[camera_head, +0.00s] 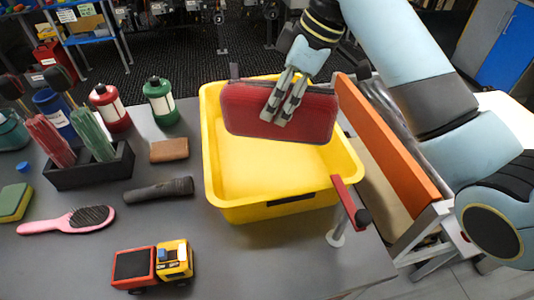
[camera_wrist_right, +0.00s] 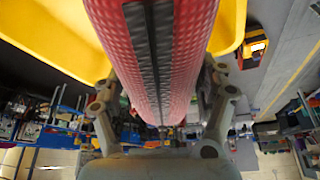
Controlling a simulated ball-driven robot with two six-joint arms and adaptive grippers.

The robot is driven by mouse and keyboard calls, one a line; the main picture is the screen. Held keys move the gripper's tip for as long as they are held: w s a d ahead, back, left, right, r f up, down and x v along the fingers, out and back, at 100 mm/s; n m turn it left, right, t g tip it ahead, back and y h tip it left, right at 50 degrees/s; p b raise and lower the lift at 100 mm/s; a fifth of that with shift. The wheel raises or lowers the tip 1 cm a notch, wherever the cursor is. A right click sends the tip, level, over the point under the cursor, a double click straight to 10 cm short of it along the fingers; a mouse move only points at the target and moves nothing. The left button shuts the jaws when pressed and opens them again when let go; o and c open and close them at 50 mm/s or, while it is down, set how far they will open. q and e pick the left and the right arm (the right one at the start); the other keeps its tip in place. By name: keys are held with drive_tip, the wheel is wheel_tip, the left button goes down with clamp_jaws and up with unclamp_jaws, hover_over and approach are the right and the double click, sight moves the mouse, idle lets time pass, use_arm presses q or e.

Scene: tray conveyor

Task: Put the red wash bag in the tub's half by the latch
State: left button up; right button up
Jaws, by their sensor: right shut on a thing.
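The red wash bag (camera_head: 243,108) hangs over the back part of the yellow tub (camera_head: 222,196) in the head view. My right gripper (camera_head: 282,113) is shut on it, with fingers pointing down across its face. In the right wrist view the bag (camera_wrist_right: 187,50), with a dark zip strip, lies between the fingers of the gripper (camera_wrist_right: 163,100). The tub's visible floor is bare; the bag hides its back part. A black latch-like part (camera_head: 291,200) is on the tub's front wall. My left gripper is not in view.
A red bar (camera_head: 343,192) with a black knob stands by the tub's front right corner. An orange board (camera_head: 385,130) runs along the right. A toy truck (camera_head: 152,265), pink brush (camera_head: 68,220), flashlight (camera_head: 160,190) and brown block (camera_head: 169,150) lie left of the tub.

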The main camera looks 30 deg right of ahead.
drive_tip(key=shift+s+f, duration=0.15)
drive_tip(key=shift+f, duration=0.3)
drive_tip(key=f+b, duration=0.3)
drive_tip(key=shift+w+f, duration=0.1)
drive_tip(key=shift+w, duration=0.1)
drive_tip(key=shift+s+f+b, duration=0.1)
drive_tip(key=shift+f+b, duration=0.35)
drive_tip(key=shift+f, duration=0.2)
wheel_tip(320, 180, down, 10)
drive_tip(key=shift+r+p, duration=0.1)
drive_tip(key=shift+p, duration=0.2)
drive_tip(key=o, duration=1.6)
